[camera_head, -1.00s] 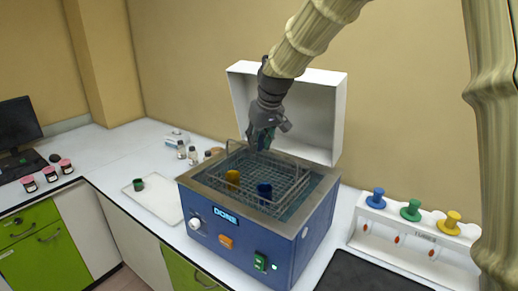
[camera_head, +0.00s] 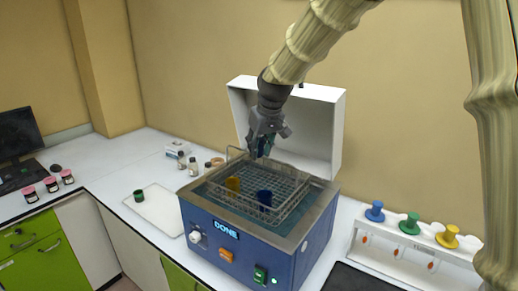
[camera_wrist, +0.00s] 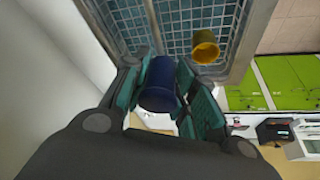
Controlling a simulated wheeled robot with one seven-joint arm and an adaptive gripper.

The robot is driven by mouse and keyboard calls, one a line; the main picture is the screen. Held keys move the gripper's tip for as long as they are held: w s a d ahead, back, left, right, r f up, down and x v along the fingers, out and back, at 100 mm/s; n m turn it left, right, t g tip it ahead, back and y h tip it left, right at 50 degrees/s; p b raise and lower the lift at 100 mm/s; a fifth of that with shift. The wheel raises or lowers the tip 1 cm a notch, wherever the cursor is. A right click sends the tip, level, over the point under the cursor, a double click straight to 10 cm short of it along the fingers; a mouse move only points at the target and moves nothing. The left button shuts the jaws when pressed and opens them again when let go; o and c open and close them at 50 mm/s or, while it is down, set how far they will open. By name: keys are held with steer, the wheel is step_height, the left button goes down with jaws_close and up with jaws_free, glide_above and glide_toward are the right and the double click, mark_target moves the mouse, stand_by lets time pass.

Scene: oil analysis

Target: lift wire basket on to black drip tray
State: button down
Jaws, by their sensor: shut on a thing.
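The wire basket (camera_head: 290,198) is in the blue bath, slightly raised and still partly within its opening. It holds a yellow cup (camera_head: 233,184) and a blue cup (camera_head: 264,197). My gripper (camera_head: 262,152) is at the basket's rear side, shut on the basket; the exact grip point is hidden. In the wrist view the basket (camera_wrist: 215,15) fills the top, the yellow cup (camera_wrist: 205,46) is beside the fingers, and the blue cup (camera_wrist: 160,84) appears between them. The black drip tray (camera_head: 355,280) is cut off at the bottom right.
The blue bath (camera_head: 250,250) reads DONE. Its white lid (camera_head: 315,125) stands open behind my gripper. A white rack (camera_head: 400,250) with coloured-topped tubes stands right of the bath. A white tray (camera_head: 160,208) with a green cup (camera_head: 139,196) and several bottles are left.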

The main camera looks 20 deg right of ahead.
steer(key=shift+r+p, duration=1.45)
steer(key=shift+r, duration=0.6)
steer(key=shift+f, duration=0.1)
